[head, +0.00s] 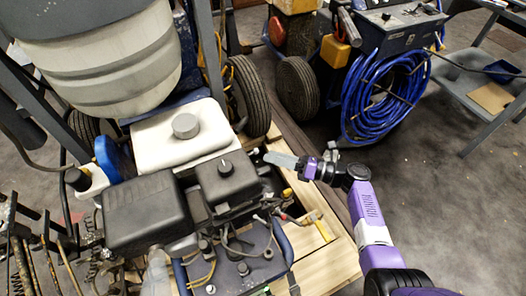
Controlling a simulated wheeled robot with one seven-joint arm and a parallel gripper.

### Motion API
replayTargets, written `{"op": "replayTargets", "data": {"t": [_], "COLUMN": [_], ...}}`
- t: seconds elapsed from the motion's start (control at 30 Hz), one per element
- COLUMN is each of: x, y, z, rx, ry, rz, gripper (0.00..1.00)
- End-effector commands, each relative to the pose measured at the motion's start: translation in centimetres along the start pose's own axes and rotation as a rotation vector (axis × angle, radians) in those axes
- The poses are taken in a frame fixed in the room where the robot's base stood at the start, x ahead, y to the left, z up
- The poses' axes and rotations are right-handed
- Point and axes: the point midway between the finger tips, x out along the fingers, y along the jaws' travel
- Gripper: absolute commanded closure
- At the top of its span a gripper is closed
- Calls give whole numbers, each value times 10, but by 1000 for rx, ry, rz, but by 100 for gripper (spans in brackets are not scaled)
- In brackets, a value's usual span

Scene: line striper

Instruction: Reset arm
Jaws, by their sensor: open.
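My arm reaches in from the bottom right. Its purple-and-black end, my gripper (300,166), is open beside the right side of the line striper's engine (225,185). A grey, rounded, elongated piece (280,158) shows at the gripper's tip; I cannot tell whether it is a finger or a part of the machine. No object is clearly held. The fingertips are small and partly unclear. The engine has a white fuel tank (180,135) with a grey cap and a black box-shaped cover (145,213).
A wooden pallet (330,262) lies under the striper. Behind are black tyres (297,88) and a machine with a coiled blue hose (385,95). A grey metal cart (480,85) stands at upper right. Grey floor (460,200) is open on the right.

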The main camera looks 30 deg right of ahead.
Motion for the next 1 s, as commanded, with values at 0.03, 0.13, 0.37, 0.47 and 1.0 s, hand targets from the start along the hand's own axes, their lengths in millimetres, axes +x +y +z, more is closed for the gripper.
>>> {"op": "replayTargets", "data": {"t": [0.03, 0.13, 0.37, 0.47, 1.0], "x": [-5, -11, -13, -13, -16], "y": [0, 0, 0, 0, -38], "z": [1, 0, 0, 0, 16], "rx": [0, 0, 0, 0, -397], "ry": [-1, 0, 0, 0, 29], "rz": [-2, -1, 0, 0, -181], "gripper": [52, 52, 52, 52, 52]}}
